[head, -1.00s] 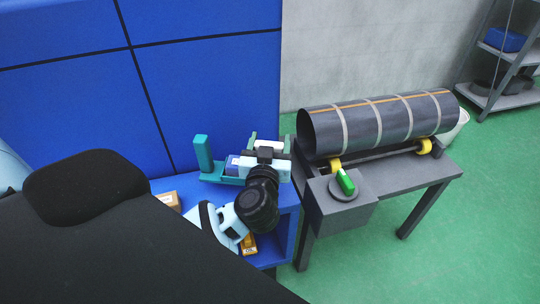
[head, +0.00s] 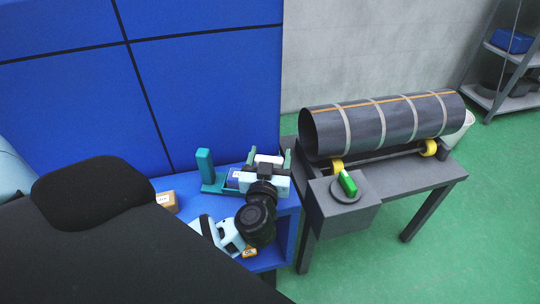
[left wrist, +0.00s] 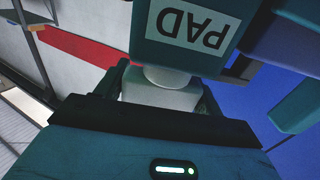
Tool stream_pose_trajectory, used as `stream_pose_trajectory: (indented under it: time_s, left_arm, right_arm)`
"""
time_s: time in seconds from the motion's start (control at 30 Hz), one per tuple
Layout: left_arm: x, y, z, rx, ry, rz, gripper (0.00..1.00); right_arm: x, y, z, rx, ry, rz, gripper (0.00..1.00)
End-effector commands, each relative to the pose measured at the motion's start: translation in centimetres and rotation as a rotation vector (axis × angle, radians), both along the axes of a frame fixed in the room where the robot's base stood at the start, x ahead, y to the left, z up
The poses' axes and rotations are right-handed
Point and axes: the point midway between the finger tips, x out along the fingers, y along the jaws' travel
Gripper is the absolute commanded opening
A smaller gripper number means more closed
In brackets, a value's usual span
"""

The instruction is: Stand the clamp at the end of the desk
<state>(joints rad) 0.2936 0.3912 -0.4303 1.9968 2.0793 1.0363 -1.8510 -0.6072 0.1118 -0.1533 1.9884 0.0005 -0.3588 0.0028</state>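The teal clamp (head: 205,166), with a tall upright jaw at its left end and a low bar (head: 214,188), is at the back of the blue desk near its right end. In the left wrist view a teal block marked PAD (left wrist: 185,35) is close in front, on a pale neck and pale block (left wrist: 160,94). My left gripper (head: 268,160) has its fingers against both sides of this pale part and appears shut on the clamp. The clamp's underside is hidden, so I cannot tell whether it touches the desk. My right gripper is not in view.
A blue panel wall (head: 210,80) stands behind the desk (head: 287,235). Small boxes lie on the desk, one tan (head: 166,200) and one orange (head: 250,252). To the right, a grey table (head: 435,178) bears a large dark cylinder (head: 360,128) and a green object (head: 348,184).

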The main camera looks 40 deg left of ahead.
Motion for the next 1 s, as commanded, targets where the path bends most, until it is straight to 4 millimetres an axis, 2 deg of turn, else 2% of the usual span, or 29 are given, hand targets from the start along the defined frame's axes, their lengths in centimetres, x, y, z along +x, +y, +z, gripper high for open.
stream_pose_trajectory:
  time_s: [0.03, 0.1, 0.13, 0.47, 0.67, 1.0]
  left_arm:
    - [0.0, 0.0, 0.1, 0.000, -0.001, 0.000, 0.75]
    - [0.0, 0.0, 0.0, -0.001, 0.000, 0.000, 0.84]
    - [0.0, 0.0, 0.0, -0.001, 0.000, 0.000, 0.85]
    - [0.0, 0.0, 0.3, -0.001, 0.000, 0.000, 0.85]
    - [-2.4, -1.2, 0.2, -0.001, 0.003, -0.002, 0.85]
    - [-8.3, -4.2, 0.2, -0.003, 0.003, -0.001, 0.85]
  right_arm:
    - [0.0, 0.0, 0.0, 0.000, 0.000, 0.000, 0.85]
    - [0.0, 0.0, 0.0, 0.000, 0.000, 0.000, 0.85]
    - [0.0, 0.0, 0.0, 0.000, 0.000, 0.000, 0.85]
    - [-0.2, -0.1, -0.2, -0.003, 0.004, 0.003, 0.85]
    - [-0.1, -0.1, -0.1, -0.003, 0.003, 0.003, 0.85]
    - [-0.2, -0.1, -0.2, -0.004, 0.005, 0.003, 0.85]
